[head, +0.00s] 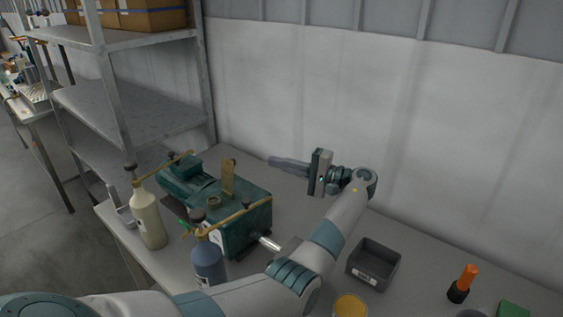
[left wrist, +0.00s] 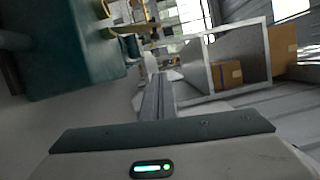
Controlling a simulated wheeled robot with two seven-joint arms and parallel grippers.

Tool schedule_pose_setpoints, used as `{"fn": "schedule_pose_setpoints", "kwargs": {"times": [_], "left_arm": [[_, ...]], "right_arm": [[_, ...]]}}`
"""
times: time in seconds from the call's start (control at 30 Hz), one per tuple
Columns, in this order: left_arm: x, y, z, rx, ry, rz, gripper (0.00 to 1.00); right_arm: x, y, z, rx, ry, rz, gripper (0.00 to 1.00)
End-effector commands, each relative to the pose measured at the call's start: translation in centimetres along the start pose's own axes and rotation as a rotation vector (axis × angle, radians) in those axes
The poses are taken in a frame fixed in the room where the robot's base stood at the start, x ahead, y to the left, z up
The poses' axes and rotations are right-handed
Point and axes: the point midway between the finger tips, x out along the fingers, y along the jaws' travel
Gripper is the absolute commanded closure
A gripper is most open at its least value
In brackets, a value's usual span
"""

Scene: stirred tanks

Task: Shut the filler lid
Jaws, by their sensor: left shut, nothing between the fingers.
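A green gearbox-like unit (head: 245,208) with a motor stands on the table, and its green body fills the upper left of the left wrist view (left wrist: 70,50). On its top is a round brass filler neck (head: 214,202). A flat brass lid (head: 228,178) stands upright beside the neck, so the filler is open. My left gripper (head: 272,161) is shut and empty, behind and to the right of the lid, apart from it. Its closed fingers (left wrist: 157,95) point ahead in the left wrist view. My right gripper is not in view.
A cream bottle (head: 149,217) and a blue bottle (head: 208,259) stand in front of the unit. A grey bin (head: 373,265), a yellow-topped pot (head: 350,306) and an orange-handled tool (head: 464,283) are at right. Metal shelves (head: 128,107) stand at left. The wall is close behind.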

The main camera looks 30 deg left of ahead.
Motion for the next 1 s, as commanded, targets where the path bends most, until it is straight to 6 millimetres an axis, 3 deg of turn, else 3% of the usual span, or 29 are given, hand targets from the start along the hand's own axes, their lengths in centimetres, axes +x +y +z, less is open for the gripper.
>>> {"fn": "schedule_pose_setpoints", "kwargs": {"times": [0.43,0.7,1.0], "left_arm": [[7.9,-0.5,0.2,0.002,-0.002,-0.002,1.00],[8.2,-0.3,2.9,0.001,0.000,-0.001,1.00],[8.4,0.0,3.9,0.000,0.000,-0.001,1.00]], "right_arm": [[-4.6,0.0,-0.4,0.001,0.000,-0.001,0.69],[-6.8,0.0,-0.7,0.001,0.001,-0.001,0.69],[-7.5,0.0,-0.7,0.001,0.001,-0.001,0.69]]}}
